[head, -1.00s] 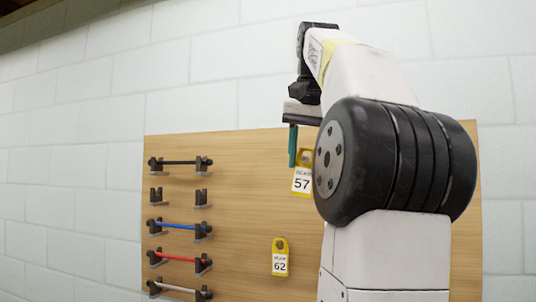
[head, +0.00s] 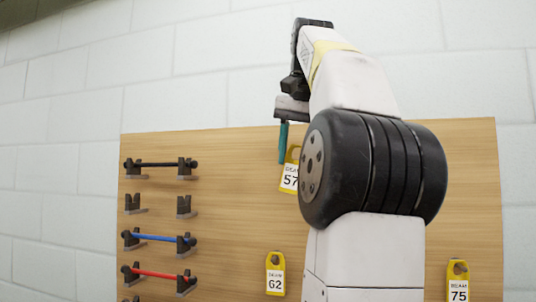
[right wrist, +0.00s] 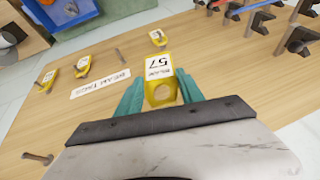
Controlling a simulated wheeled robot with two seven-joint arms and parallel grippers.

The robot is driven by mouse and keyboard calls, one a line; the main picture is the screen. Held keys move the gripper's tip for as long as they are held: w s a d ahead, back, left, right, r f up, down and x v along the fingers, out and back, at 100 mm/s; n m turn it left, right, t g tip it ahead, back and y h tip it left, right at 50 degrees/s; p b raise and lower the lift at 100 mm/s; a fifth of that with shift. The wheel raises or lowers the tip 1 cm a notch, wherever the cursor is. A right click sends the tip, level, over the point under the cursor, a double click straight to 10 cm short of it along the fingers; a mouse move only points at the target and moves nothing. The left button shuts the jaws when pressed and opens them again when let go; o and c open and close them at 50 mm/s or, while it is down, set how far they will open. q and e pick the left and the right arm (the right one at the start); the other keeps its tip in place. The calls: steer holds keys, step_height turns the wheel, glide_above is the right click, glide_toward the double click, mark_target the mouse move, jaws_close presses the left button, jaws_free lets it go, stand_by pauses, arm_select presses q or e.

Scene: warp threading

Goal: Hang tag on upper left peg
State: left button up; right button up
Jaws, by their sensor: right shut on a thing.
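A yellow tag with a white label reading 57 (head: 289,178) is held by my right gripper (head: 284,150) in front of the wooden board. In the right wrist view the tag (right wrist: 158,68) sits between the teal fingertips (right wrist: 161,92), its holed end towards the gripper. My right forearm covers part of the board in the head view. A bare peg (right wrist: 37,157) shows at the lower left of the right wrist view, and another bare peg (right wrist: 120,55) near the board's middle. No peg shows at the held tag; I cannot tell whether one is hidden there. My left gripper is not in view.
The board (head: 220,240) also carries tag 62 (head: 275,275) and tag 75 (head: 458,290). Black holders with a blue rod (head: 160,237) and a red rod (head: 155,272) stick out at left. A BEAM TAGS label (right wrist: 100,83) is on the board.

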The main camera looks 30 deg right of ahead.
steer(key=shift+w+d+f, duration=0.15)
steer(key=shift+w+d, duration=0.9)
steer(key=shift+w, duration=0.2)
steer(key=shift+w+d+f, duration=0.15)
steer(key=shift+w+d, duration=0.9)
steer(key=shift+w, duration=0.2)
steer(key=shift+w+d+f, duration=0.35)
steer(key=shift+w+f, duration=0.05)
steer(key=shift+f, duration=0.1)
steer(key=o, duration=1.4)
